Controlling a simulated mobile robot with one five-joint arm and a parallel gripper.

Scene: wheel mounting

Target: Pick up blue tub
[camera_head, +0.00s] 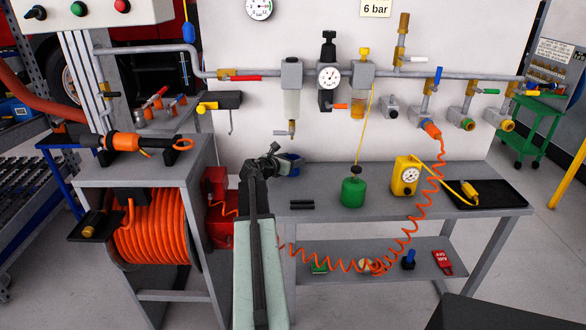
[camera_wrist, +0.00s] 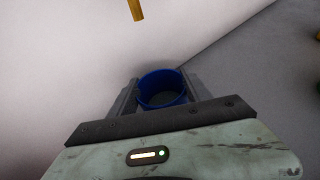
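The blue tub (camera_wrist: 160,79) is round and open-topped. In the wrist view it stands upright between the two fingers of my gripper (camera_wrist: 160,92), with its dark inside showing. The fingers are spread, one on each side of the tub, and I see no clear contact. In the head view the tub (camera_head: 294,161) shows at the back left of the grey bench, partly hidden by my gripper (camera_head: 272,163).
The grey bench (camera_head: 330,185) holds a green canister (camera_head: 353,193), a yellow gauge box (camera_head: 406,176) and a black tray (camera_head: 490,193). A white wall panel with pipes and valves rises close behind the tub. An orange hose reel (camera_head: 155,235) stands left.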

